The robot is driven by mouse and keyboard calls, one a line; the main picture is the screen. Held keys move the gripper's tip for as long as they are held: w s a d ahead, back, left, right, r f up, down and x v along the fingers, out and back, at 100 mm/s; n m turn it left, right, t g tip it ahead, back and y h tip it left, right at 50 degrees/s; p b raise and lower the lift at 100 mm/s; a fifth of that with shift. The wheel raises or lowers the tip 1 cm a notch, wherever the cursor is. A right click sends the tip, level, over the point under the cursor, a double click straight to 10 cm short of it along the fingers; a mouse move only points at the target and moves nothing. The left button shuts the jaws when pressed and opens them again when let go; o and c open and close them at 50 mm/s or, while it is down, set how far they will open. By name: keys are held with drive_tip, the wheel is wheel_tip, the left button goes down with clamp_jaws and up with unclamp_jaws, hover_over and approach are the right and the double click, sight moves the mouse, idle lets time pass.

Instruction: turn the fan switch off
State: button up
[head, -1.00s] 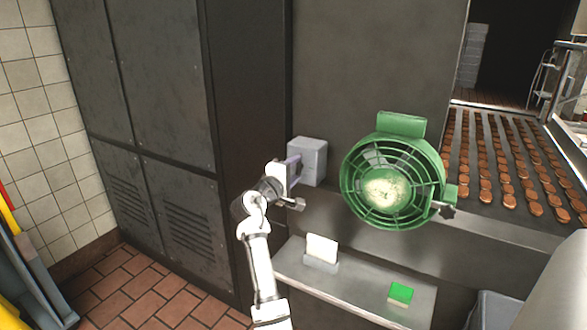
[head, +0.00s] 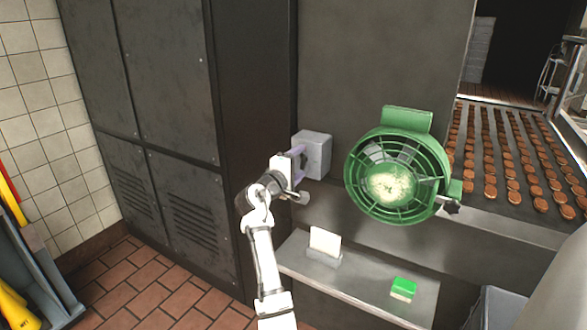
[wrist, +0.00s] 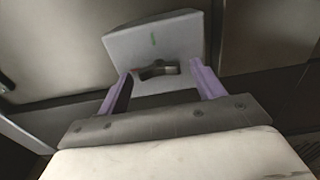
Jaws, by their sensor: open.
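The switch box (head: 316,152) is a grey box on the dark metal wall, left of the green fan (head: 397,168). My gripper (head: 299,158) is in front of the box in the head view. In the wrist view, my gripper (wrist: 160,80) is open, with one purple finger to each side of the knob. Whether a finger touches the knob cannot be told.
Below the box is a metal shelf (head: 362,290) with a white card holder (head: 324,246) and a green-and-white sponge (head: 403,289). A conveyor (head: 470,210) with rows of brown biscuits is at the right. Dark lockers (head: 165,110) stand at the left.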

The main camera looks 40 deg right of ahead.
drive_tip(key=b+v, duration=0.4)
drive_tip(key=v, duration=0.9)
drive_tip(key=shift+a, duration=0.35)
drive_tip(key=shift+s, duration=0.15)
